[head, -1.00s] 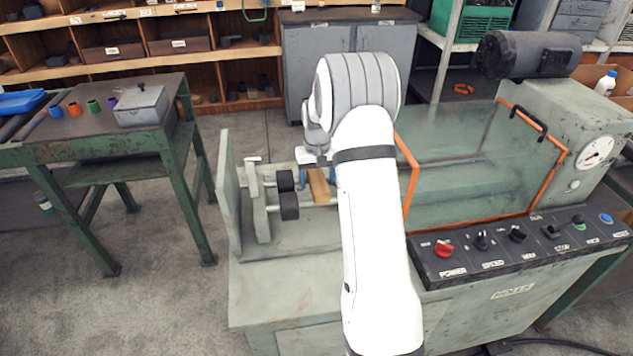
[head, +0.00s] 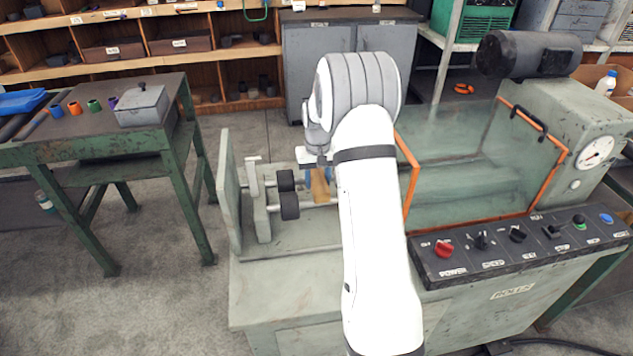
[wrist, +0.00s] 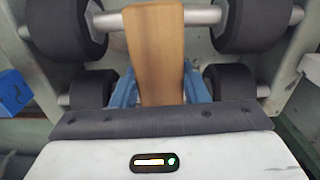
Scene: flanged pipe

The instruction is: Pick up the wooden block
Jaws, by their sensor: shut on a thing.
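The wooden block (head: 319,186) is a light brown piece between the rollers of the grey machine, partly hidden by my arm in the head view. In the wrist view the block (wrist: 154,50) stands in the middle, its near end between blue fingers. My gripper (wrist: 160,92) is shut on the block, one blue finger on each side of it. In the head view only a little of the blue fingers (head: 309,180) shows beside the block. Whether the block touches the shaft beneath it I cannot tell.
Black rollers (head: 288,205) on metal shafts (wrist: 195,17) lie close around the block. A grey upright plate (head: 230,190) stands at left, an orange-framed clear guard (head: 480,165) at right. The control panel (head: 520,245) is at front right. A green table (head: 100,140) stands apart at left.

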